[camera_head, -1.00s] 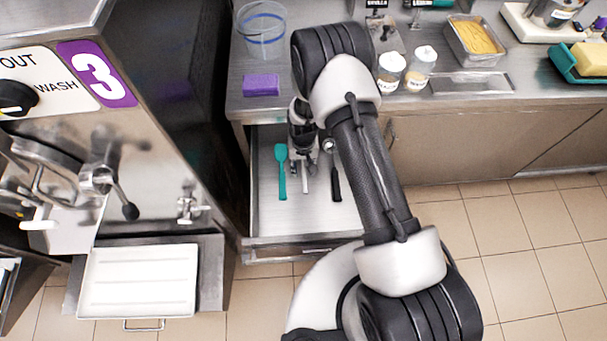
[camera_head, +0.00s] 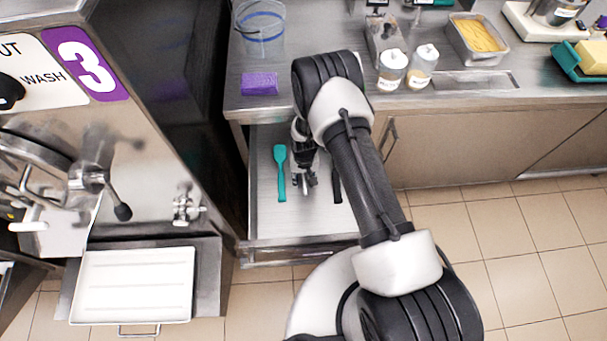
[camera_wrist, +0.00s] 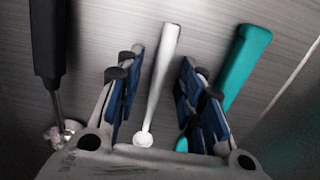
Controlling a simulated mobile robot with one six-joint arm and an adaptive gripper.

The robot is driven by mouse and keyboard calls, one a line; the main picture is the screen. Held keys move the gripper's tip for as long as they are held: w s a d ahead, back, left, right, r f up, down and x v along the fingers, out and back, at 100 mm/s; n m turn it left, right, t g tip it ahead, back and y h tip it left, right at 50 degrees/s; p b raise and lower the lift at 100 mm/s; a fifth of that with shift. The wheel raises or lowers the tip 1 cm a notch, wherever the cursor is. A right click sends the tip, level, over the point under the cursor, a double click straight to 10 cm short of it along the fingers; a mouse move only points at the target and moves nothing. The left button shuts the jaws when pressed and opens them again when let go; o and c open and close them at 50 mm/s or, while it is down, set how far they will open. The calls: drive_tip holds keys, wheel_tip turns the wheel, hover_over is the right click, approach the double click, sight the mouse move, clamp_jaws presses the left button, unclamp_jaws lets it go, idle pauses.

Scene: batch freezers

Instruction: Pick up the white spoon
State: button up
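The white spoon (camera_wrist: 162,75) lies on the drawer floor in the wrist view, between the two blue-padded fingers of my gripper (camera_wrist: 158,92). The fingers stand apart on either side of it, with gaps visible. In the head view my gripper (camera_head: 304,181) is down inside the open drawer (camera_head: 300,222) and hides most of the spoon. A teal spatula (camera_head: 281,172) lies to the left; its handle (camera_wrist: 243,62) is right of the fingers in the wrist view. A black-handled tool (camera_wrist: 47,50) lies left of them there, and right of my gripper in the head view (camera_head: 337,186).
The counter edge is above the drawer's back. A purple sponge (camera_head: 259,84) and clear bucket (camera_head: 260,32) stand on the counter, with two lidded jars (camera_head: 392,70) to the right. The freezer and its white tray (camera_head: 133,285) are at left. The drawer's front area is bare.

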clamp_jaws()
idle(0.3)
